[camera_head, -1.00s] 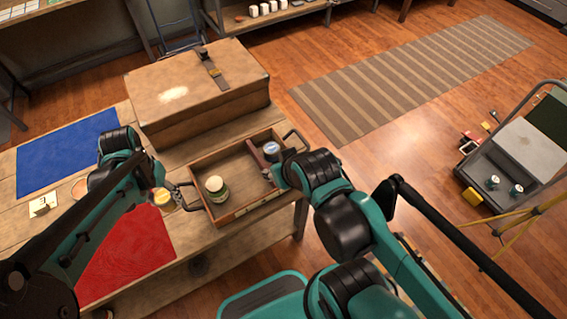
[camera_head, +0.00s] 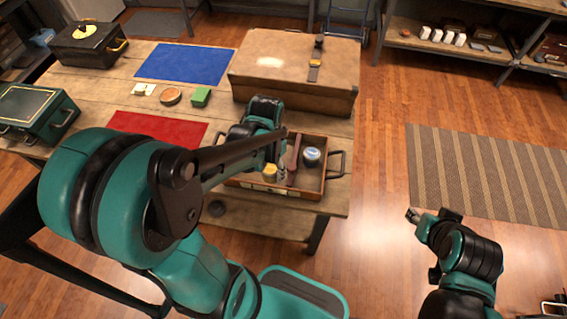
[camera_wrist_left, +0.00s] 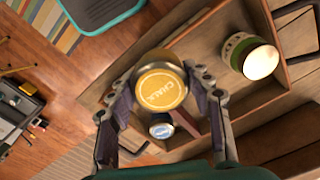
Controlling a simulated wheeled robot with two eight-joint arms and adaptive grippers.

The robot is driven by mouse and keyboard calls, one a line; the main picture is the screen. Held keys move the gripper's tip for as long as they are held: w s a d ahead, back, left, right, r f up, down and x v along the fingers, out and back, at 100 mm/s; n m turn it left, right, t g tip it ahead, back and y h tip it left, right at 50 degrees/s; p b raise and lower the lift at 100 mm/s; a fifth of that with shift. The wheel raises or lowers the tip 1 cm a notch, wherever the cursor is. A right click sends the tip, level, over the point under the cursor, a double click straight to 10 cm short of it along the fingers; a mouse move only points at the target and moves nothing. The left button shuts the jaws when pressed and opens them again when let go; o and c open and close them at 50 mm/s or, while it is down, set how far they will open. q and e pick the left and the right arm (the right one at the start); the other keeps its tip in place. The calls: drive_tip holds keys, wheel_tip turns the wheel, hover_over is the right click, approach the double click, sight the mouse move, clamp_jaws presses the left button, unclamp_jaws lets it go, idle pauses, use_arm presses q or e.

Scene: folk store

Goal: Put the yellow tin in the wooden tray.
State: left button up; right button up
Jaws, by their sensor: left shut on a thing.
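My left gripper (camera_head: 277,173) is shut on the yellow tin (camera_head: 269,172). The left wrist view shows the tin's round yellow lid, marked CHALK (camera_wrist_left: 161,88), between the fingers of the left gripper (camera_wrist_left: 162,98). The tin is over the wooden tray (camera_head: 308,179); I cannot tell whether it touches the tray floor. A blue-lidded tin (camera_head: 312,155) stands in the tray, right of a dark red bar (camera_head: 294,155). A green and cream tin (camera_wrist_left: 250,55) is also in the tray, hidden by my arm in the head view. My right gripper (camera_head: 412,215) is off the table; its jaws are too small to read.
A big tan case (camera_head: 295,75) stands just behind the tray. A red mat (camera_head: 160,129), blue mat (camera_head: 185,63), green block (camera_head: 201,97) and round tin (camera_head: 170,96) lie to the left. A green toolbox (camera_head: 38,115) stands at the far left.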

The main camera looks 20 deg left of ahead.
use_arm(q)
drive_tip(key=w+a+f+b, duration=0.1)
drive_tip(key=w+f, duration=0.1)
drive_tip(key=w+a+f+b, duration=0.1)
drive_tip(key=w+a+f, duration=0.1)
drive_tip(key=w, duration=0.1)
drive_tip(key=w+a+f+b, duration=0.1)
drive_tip(key=w+a+f, duration=0.1)
drive_tip(key=w, duration=0.1)
drive_tip(key=shift+a, duration=0.25)
wheel_tip(320, 180, down, 4)
drive_tip(key=shift+w+f+b, duration=0.1)
drive_tip(key=shift+b, duration=0.8)
drive_tip(key=shift+f, duration=0.15)
drive_tip(key=o, duration=0.9)
